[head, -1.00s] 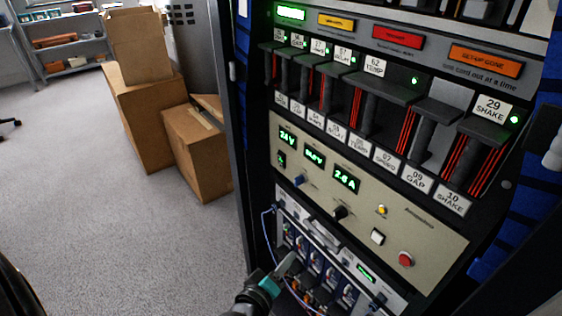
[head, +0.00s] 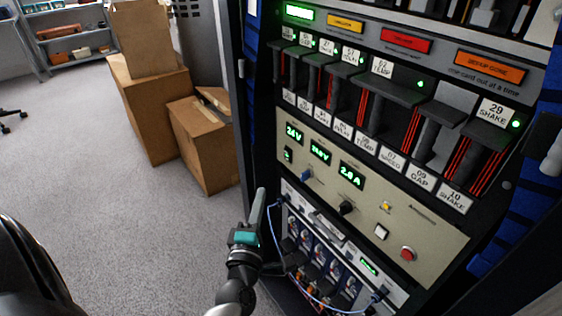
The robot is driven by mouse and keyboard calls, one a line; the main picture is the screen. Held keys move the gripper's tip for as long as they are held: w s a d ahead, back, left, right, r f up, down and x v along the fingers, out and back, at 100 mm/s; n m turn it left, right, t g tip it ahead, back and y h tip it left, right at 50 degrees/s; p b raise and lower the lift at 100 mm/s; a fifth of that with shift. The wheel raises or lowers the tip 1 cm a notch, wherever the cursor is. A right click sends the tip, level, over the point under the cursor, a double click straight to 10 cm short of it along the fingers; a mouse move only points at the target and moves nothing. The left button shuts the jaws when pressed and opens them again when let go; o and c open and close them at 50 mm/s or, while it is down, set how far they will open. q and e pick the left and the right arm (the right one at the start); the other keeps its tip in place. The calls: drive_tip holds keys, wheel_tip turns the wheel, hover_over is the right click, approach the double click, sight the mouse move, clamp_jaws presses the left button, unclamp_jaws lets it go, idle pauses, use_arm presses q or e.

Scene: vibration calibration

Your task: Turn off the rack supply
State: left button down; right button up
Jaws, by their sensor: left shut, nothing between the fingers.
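The rack supply is a beige panel (head: 325,195) with green displays reading about 24 V and 2.8 A; the middle display is hard to read. A small green-lit switch (head: 288,154) sits at its left end, below the first display. The panel also has a blue knob (head: 306,175), a black knob (head: 347,208), a yellow button (head: 386,207), a white button (head: 381,231) and a red button (head: 408,254). My left gripper (head: 260,194) is shut and empty, pointing up in front of the rack's left edge, below and left of the switch, apparently not touching. My right gripper is not in view.
Above the supply are card slots with labels like SHAKE and TEMP (head: 382,66), and coloured lamps. Below is a unit with blue cables (head: 330,262) close to my left gripper. Cardboard boxes (head: 203,145) stand left of the rack. The carpet (head: 90,180) between is clear.

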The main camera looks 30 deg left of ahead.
sight(287, 155)
use_arm(q)
drive_tip(key=shift+w+d+b+x, duration=0.25)
drive_tip(key=shift+d+x, duration=0.2)
drive_tip(key=shift+x, duration=1.6)
drive_tip(key=shift+w+d+b+x, duration=0.1)
drive_tip(key=shift+d+b+x, duration=0.25)
drive_tip(key=shift+x, duration=1.7)
drive_tip(key=shift+w+d+b+x, duration=0.2)
drive_tip(key=shift+d+x, duration=0.35)
drive_tip(key=shift+x, duration=1.5)
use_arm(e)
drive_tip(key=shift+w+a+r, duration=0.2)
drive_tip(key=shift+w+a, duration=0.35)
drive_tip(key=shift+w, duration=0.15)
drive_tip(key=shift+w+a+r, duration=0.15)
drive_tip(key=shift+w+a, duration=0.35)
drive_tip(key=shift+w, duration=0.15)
use_arm(q)
drive_tip(key=shift+r, duration=0.15)
